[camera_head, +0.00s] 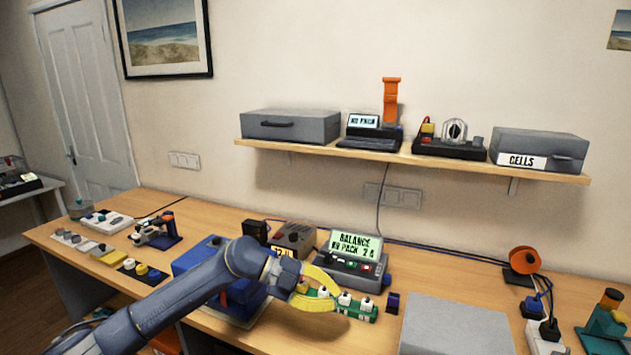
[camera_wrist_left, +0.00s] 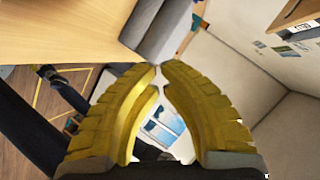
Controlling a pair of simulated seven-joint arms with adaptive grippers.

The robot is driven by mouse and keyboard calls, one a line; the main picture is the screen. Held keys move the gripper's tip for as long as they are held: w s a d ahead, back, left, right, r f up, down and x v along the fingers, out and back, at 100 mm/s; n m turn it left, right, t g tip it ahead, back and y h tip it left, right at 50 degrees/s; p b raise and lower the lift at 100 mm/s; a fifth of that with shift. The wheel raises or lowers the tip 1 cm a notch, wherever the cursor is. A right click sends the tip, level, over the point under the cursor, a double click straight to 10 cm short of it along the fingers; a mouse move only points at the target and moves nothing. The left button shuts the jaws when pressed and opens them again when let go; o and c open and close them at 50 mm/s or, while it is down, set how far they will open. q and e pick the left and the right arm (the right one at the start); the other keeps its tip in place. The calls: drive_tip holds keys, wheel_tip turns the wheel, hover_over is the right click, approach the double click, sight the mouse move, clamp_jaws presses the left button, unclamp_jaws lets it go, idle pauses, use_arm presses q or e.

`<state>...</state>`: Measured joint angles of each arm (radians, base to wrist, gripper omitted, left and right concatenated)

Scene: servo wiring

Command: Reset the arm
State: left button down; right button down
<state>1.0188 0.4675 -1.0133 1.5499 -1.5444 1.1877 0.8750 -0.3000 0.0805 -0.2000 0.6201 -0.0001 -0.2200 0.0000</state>
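My left arm (camera_head: 190,300) comes in from the lower left of the head view and reaches over the workbench. Its gripper with yellow fingers (camera_head: 322,297) is in front of the balance display unit (camera_head: 352,258) and over a green strip with white knobs (camera_head: 360,310). In the left wrist view the two curved yellow fingers (camera_wrist_left: 163,70) meet or nearly meet at their tips. Nothing shows held between them. My right gripper is in neither view.
A blue box (camera_head: 200,255) is behind my left arm. A grey case (camera_head: 455,325) lies right of the gripper. An orange spool (camera_head: 523,262) stands farther right. A wall shelf (camera_head: 420,160) holds grey boxes and devices. Bare wood (camera_head: 240,218) shows at the back left.

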use_arm(q)
drive_tip(key=s+d+r+t+h, duration=0.3)
drive_tip(key=d+h, duration=0.2)
drive_tip(key=s+a+f+n+t+y, duration=0.1)
drive_tip(key=a+f+n+t+y, duration=0.3)
drive_tip(key=a+n+t+y, duration=0.45)
drive_tip(key=s+a+f+n+t+y, duration=0.1)
drive_tip(key=a+f+n+t+y, duration=0.45)
drive_tip(key=a+n+t, duration=0.55)
drive_tip(key=s+a+f+n+g+y, duration=0.5)
drive_tip(key=s+a+f+g+y, duration=0.25)
drive_tip(key=s+a+f, duration=0.45)
drive_tip(key=s+a+f+m+g+y, duration=0.1)
drive_tip(key=s+a+f+g, duration=0.25)
drive_tip(key=s, duration=0.45)
drive_tip(key=s+a+f+g, duration=0.3)
drive_tip(key=s+a, duration=0.2)
drive_tip(key=s, duration=0.3)
drive_tip(key=s+d+f+g+h, duration=0.1)
drive_tip(key=s+d+f+g, duration=0.15)
drive_tip(key=f, duration=1.45)
drive_tip(key=s+d+f+g+h, duration=0.1)
drive_tip(key=d+f+h, duration=0.15)
drive_tip(key=f, duration=1.35)
drive_tip(key=s+f+n+g, duration=0.2)
drive_tip(key=s+f+n, duration=0.1)
drive_tip(key=s+f, duration=1.6)
drive_tip(key=shift+s+d+h, duration=0.4)
drive_tip(key=shift+s, duration=0.4)
